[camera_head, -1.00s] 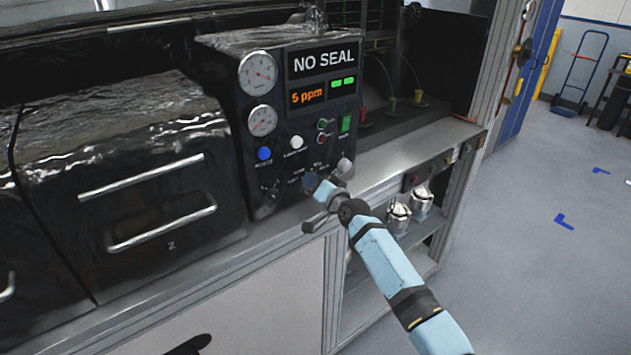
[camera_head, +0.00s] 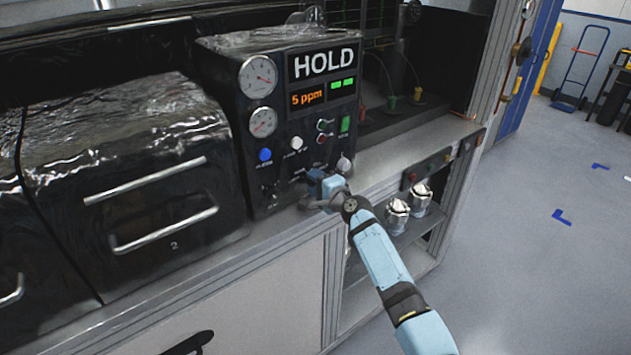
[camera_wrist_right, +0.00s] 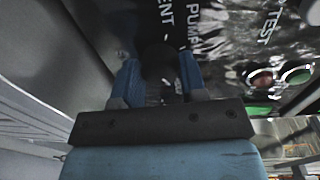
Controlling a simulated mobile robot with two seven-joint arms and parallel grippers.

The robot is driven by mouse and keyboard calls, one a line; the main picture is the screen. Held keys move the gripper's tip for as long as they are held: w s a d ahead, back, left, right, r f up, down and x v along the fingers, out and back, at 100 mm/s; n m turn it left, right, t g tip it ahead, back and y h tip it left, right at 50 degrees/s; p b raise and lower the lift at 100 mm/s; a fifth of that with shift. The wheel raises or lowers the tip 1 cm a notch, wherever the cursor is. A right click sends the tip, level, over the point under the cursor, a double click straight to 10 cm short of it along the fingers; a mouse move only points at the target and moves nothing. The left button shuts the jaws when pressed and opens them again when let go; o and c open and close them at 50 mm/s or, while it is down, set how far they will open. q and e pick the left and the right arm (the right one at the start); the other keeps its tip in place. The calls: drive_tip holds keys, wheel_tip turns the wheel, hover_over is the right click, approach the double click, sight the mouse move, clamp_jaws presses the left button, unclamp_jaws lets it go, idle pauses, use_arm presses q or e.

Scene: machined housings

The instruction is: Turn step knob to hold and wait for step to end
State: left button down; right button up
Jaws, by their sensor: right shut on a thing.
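The black control panel (camera_head: 283,150) stands on the bench, and its upper display (camera_head: 324,62) reads HOLD. My right gripper (camera_head: 314,184) is at the lower part of the panel and covers the knob there in the head view. In the right wrist view, the fingers of my right gripper (camera_wrist_right: 160,78) are shut on a dark round knob (camera_wrist_right: 157,60). The words PUMP and TEST show on the panel near it. My left gripper is not in view.
A blue button (camera_head: 265,155), a white button (camera_head: 296,143) and a light knob (camera_head: 344,164) sit close to my gripper. Metal fittings (camera_head: 397,212) stand on the lower shelf.

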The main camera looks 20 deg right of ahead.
drive_tip(key=shift+m, duration=0.4)
drive_tip(key=o, duration=0.9)
drive_tip(key=v, duration=1.4)
drive_tip(key=shift+b, duration=0.35)
drive_tip(key=shift+f, duration=0.1)
